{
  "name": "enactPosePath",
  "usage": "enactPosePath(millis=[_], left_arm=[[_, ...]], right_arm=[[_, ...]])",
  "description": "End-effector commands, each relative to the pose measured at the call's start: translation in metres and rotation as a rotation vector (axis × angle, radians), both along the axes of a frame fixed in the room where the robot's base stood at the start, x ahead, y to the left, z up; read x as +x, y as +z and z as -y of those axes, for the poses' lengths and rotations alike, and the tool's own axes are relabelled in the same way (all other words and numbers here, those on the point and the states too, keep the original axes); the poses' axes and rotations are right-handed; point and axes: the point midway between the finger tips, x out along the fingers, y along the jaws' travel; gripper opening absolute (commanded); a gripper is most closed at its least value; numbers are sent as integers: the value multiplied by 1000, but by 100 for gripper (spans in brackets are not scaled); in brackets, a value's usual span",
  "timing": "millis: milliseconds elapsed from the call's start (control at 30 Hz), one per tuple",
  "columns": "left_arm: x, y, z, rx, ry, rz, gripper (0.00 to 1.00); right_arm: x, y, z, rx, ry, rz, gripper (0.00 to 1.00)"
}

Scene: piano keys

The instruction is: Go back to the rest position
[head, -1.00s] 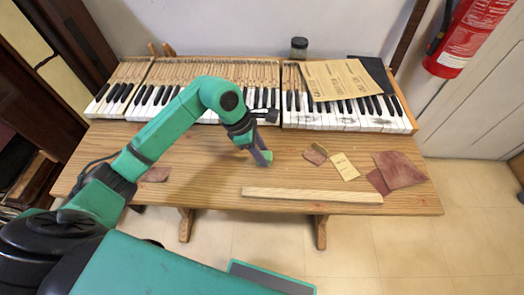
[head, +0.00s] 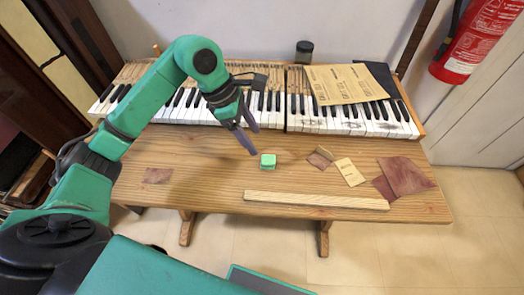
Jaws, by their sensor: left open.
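My left gripper (head: 252,138) hangs over the back part of the wooden table (head: 215,170), in front of the piano keys. Its dark fingers point down and to the right, and they are open and empty. My left arm reaches in from the left and covers part of the keyboard. My right gripper is not in view.
A wooden strip (head: 315,200) lies along the front. A fire extinguisher (head: 470,42) hangs at right.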

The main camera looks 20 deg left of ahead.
Motion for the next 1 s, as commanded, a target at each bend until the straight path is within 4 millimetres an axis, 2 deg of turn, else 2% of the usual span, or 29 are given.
enactPosePath(millis=[100,200,667,767,1000], left_arm=[[-2,20,-8,2,0,2,71],[-3,27,-11,0,-1,0,71],[-3,29,-11,0,-2,-1,71],[-3,43,-11,0,-1,-1,71],[-3,95,-11,0,-2,-1,71]], right_arm=[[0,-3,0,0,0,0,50],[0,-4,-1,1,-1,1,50],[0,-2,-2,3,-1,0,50],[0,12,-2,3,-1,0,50],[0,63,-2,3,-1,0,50]])
